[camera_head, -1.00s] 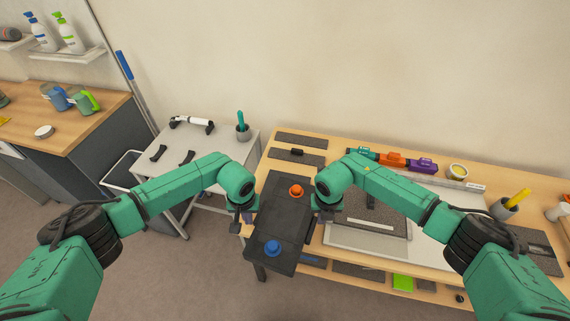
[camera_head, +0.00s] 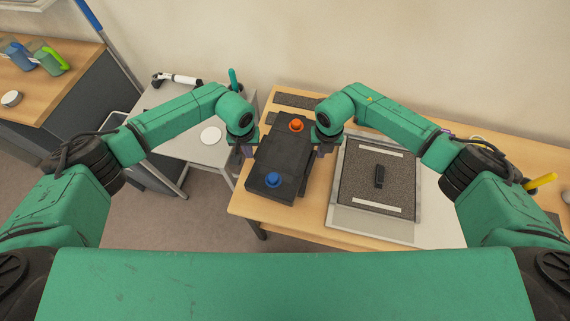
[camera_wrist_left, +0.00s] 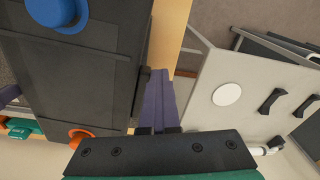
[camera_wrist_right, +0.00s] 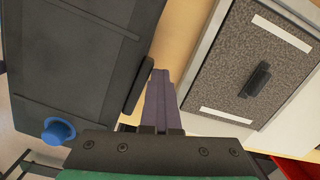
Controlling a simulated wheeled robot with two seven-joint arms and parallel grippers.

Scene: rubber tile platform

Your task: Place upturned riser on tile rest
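The upturned riser (camera_head: 281,155) is a dark grey slab in the head view, with an orange knob (camera_head: 296,125) and a blue knob (camera_head: 273,180) pointing up. It is held between my arms at the left end of the wooden table. My left gripper (camera_head: 247,150) is at its left edge and my right gripper (camera_head: 322,150) at its right edge. In both wrist views the purple fingers are close together at a black side grip of the riser; the tips are partly hidden. The likely tile rest is a speckled pad (camera_head: 360,190) with white strips, right of the riser.
A black block (camera_head: 379,176) lies on the speckled pad, inside a light grey frame (camera_head: 338,215). A white side table (camera_head: 190,145) with a white disc (camera_head: 211,136) stands left, across a gap from the wooden table (camera_head: 300,225). A yellow-handled item (camera_head: 541,182) is at the right.

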